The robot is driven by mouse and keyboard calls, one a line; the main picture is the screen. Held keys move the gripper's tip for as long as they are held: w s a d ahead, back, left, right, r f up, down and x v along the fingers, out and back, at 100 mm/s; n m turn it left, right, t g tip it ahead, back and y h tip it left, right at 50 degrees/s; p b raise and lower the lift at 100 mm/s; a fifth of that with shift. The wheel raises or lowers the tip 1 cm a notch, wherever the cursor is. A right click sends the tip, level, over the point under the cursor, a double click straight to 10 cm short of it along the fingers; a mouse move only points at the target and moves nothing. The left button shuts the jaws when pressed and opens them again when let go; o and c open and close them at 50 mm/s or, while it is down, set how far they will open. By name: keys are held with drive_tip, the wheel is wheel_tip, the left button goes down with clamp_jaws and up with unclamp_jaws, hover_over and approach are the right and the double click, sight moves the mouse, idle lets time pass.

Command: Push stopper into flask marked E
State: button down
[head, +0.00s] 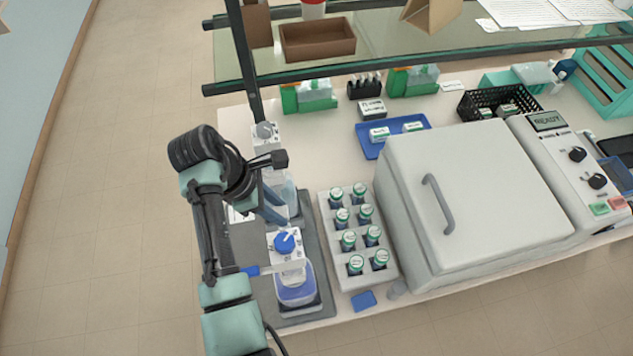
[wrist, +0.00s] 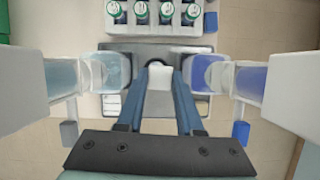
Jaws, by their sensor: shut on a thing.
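My gripper (head: 282,214) is low between two clear vessels on the grey mat, its blue fingers pointing down. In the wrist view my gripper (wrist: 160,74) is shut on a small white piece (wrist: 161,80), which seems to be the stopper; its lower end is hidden. The near vessel (head: 296,288) holds dark blue liquid and shows at the right in the wrist view (wrist: 208,72). The far vessel (head: 282,186) holds pale blue liquid and shows at the left there (wrist: 112,71). I cannot read a letter E on any flask.
White blocks with a blue knob (head: 285,243) and a grey knob (head: 265,130) stand over the vessels. A white rack (head: 334,262) of green-capped bottles is close on the right. Beyond it is a big white box (head: 470,170) with a handle. A shelf (head: 390,55) overhangs the back.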

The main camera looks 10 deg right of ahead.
drive_tip(key=shift+d+r+n, duration=0.25)
drive_tip(key=shift+d+n, duration=0.05)
drive_tip(key=shift+f, duration=0.1)
drive_tip(key=shift+w+a+f+b, duration=0.15)
drive_tip(key=shift+a+f+b, duration=0.2)
drive_tip(key=shift+f+b, duration=0.4)
wheel_tip(320, 180, down, 2)
drive_tip(key=b, duration=0.3)
drive_tip(key=shift+d+f+b, duration=0.15)
drive_tip(key=shift+b, duration=0.15)
drive_tip(key=shift+f, duration=0.8)
drive_tip(key=shift+f+p, duration=0.15)
drive_tip(key=shift+p, duration=0.4)
drive_tip(key=shift+f+p, duration=0.3)
drive_tip(key=shift+f, duration=0.35)
idle(1.0)
